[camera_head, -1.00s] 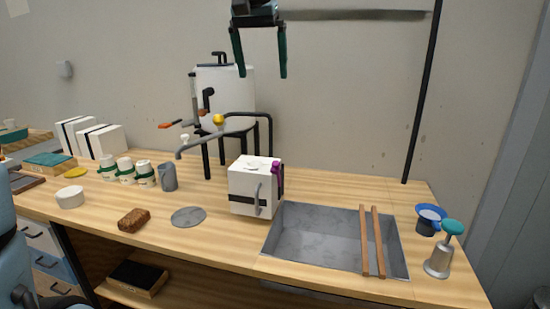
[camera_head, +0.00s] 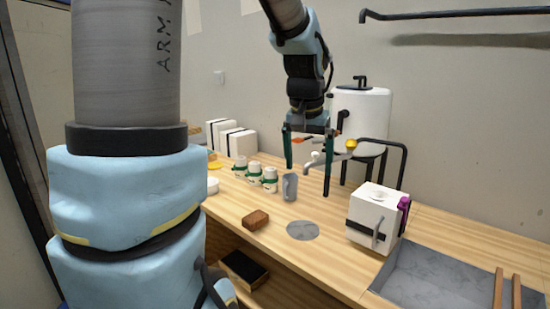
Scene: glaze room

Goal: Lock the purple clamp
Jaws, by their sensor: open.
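The purple clamp (camera_head: 404,203) sits on the upper right edge of a white box-shaped container (camera_head: 379,208) with a black band and a grey handle. The container stands on the wooden bench beside the sink. The clamp is small in the picture, and I cannot tell its lever position. My gripper (camera_head: 308,180) hangs fingers down, open and empty, with dark green fingers. In the picture it is left of the container and higher, apart from it.
A sink basin (camera_head: 450,276) with wooden slats is right of the container. Behind stands a white tank (camera_head: 361,112) with black pipes and a yellow knob (camera_head: 351,144). A grey mug (camera_head: 289,188), green-banded jars (camera_head: 254,172), a brown block (camera_head: 256,219) and a grey disc (camera_head: 303,230) lie leftward.

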